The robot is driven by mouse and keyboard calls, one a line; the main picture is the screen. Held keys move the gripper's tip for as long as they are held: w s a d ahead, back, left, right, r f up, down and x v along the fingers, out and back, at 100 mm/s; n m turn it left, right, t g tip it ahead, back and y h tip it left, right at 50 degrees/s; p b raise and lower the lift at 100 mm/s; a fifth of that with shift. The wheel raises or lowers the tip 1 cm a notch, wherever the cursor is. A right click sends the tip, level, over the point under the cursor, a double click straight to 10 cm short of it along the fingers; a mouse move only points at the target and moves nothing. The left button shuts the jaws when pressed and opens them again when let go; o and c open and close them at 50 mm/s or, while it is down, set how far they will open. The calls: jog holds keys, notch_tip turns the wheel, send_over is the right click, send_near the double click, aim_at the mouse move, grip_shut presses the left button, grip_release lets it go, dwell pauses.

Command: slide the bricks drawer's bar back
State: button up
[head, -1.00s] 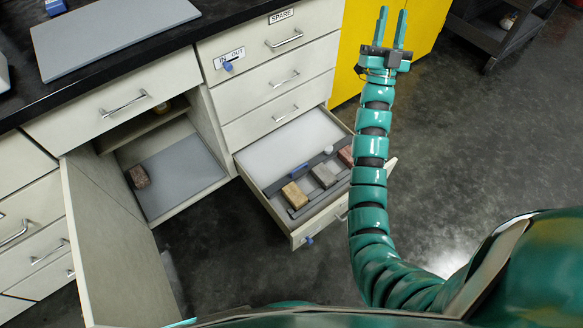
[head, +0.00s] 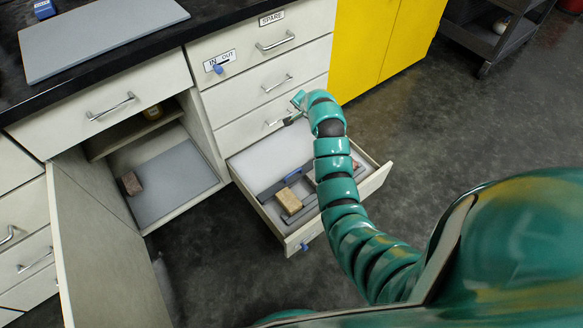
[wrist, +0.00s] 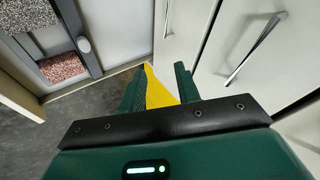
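My arm hides much of the drawer's right part. The wrist view shows the bar (wrist: 76,18) with a pale round knob (wrist: 84,44), a speckled grey brick (wrist: 28,16) and a reddish brick (wrist: 62,67). My gripper (wrist: 157,82) is open and empty, fingers apart. In the head view it is over the drawer's back right, near the drawer fronts.
Closed drawers (head: 262,85) with handles rise behind the open one. A cabinet door (head: 105,245) stands open at left; a reddish brick (head: 131,183) lies inside that cabinet. A yellow cabinet (head: 375,40) stands behind.

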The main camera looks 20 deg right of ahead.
jog(key=s+a+f+m+g+y, duration=0.1)
jog(key=s+a+f+m+g, duration=0.15)
jog(key=s+f+g, duration=0.6)
jog(key=t+b, duration=0.3)
jog(key=b, duration=0.1)
send_near(297, 170)
jog(key=shift+x, duration=3.9)
grip_shut()
